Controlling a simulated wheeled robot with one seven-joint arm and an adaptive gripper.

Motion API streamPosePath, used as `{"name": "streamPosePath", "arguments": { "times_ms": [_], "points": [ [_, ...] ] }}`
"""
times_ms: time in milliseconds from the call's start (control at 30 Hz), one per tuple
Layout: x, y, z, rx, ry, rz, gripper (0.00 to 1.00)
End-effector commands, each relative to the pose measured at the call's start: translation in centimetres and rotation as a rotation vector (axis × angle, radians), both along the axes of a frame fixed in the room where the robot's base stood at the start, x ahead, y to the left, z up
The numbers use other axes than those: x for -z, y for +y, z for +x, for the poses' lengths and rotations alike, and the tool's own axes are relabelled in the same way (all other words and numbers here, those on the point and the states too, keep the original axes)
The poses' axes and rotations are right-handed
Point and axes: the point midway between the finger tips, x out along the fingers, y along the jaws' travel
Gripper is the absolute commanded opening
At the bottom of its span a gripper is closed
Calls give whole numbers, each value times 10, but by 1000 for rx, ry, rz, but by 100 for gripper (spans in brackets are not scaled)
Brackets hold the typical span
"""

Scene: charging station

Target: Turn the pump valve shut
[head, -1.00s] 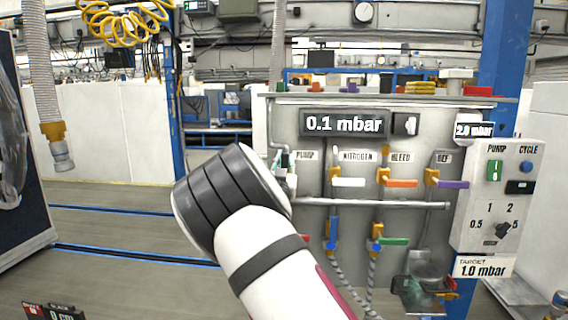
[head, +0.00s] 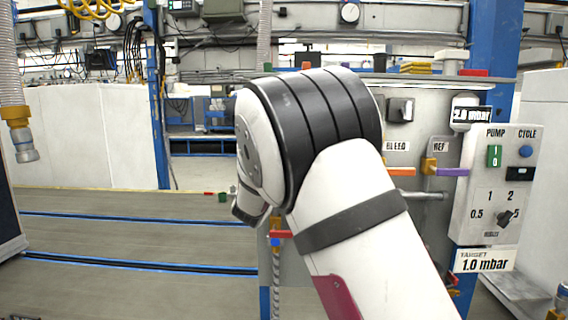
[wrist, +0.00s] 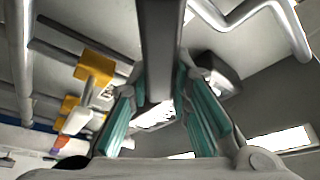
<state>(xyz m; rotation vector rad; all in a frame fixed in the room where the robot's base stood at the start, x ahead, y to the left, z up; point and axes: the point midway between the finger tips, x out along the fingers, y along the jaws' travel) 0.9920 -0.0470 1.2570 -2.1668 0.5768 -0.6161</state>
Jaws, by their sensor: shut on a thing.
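In the wrist view my gripper (wrist: 162,108), with teal finger pads, is closed around a dark grey bar (wrist: 160,45). The bar runs from the top of the picture down between the fingers. I take it for the pump valve's handle, but its body is not clear.
The bleed valve's orange handle (head: 402,171) and the REF valve's purple handle (head: 452,171) stick out right of my arm. A red handle (head: 281,234) sits below it. The control box (head: 490,190) stands at the right. Floor at the left is clear.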

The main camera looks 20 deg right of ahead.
Motion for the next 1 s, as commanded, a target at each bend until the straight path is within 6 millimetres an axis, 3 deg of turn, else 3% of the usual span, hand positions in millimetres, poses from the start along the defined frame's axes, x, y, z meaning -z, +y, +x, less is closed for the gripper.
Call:
{"name": "streamPosePath", "arguments": {
  "times_ms": [500, 1000],
  "points": [
    [26, -11, -3, -1, -149, 434, 0],
    [38, -12, -4, -2, -212, 630, 0]
  ]
}}
